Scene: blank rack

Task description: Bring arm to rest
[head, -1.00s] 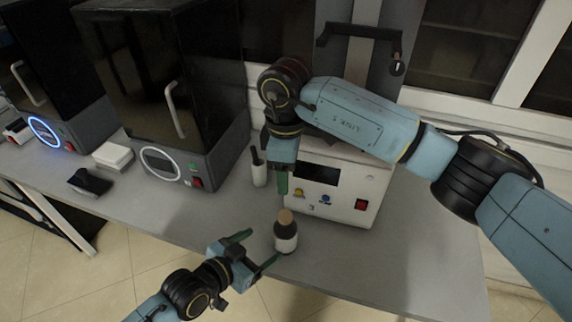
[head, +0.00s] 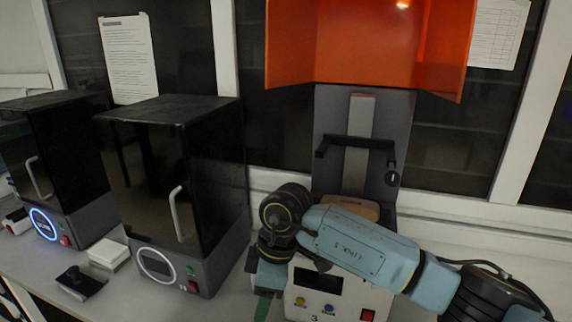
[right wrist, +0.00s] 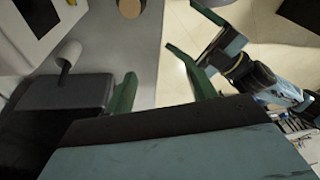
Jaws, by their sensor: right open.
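My right arm reaches across the front of the white device numbered 3 (head: 345,309) in the head view. My right gripper (head: 264,305) hangs low there, partly cut off by the bottom edge. In the right wrist view its green fingers stand apart with nothing between them (right wrist: 163,84). My left gripper (right wrist: 192,36) shows in the right wrist view, open and empty, near my right fingers. It is out of the head view. A round tan cap (right wrist: 130,7), seemingly the bottle's, shows at the top of the right wrist view; the bottle's body is hidden.
Two black-fronted machines (head: 175,190) (head: 50,165) stand to the left on the grey bench (head: 30,262). A white box (head: 109,254) and a black item (head: 80,282) lie before them. An orange shield (head: 365,40) is above device 3. Pale floor tiles (right wrist: 180,85) show beyond the bench edge.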

